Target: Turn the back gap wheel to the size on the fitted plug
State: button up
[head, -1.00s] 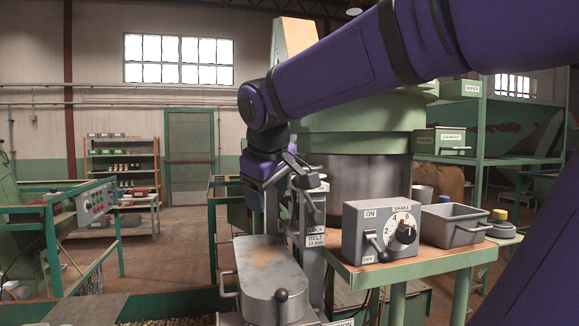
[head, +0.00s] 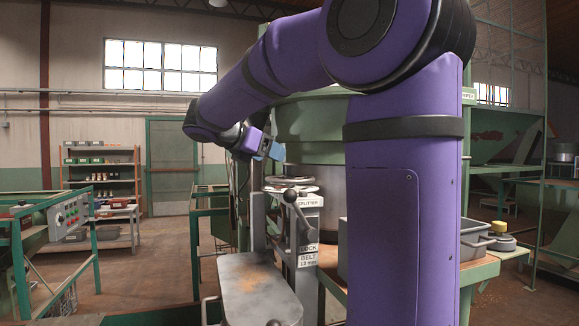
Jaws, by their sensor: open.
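Grey handwheels (head: 291,184) sit on top of the grey splitter post, in the middle of the head view. They overlap, and I cannot tell which is the back gap wheel; any size marks on them are too small to read. A dark lever with a ball end (head: 290,196) stands in front of them. Plates on the post read SPLITTER, LOCK and BELT 12 mm (head: 308,260). I cannot make out a fitted plug. My gripper (head: 272,152) is open, above and slightly left of the wheels, and apart from them.
A grey lidded housing (head: 258,285) with a ball lever stands in front of the post. A green control stand (head: 68,220) is at left, with open floor beyond.

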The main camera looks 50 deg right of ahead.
aim_at(290, 165)
jog(key=x, duration=0.8)
jog(key=shift+d+f, duration=0.2)
jog(key=shift+d, duration=0.15)
jog(key=c, duration=0.9)
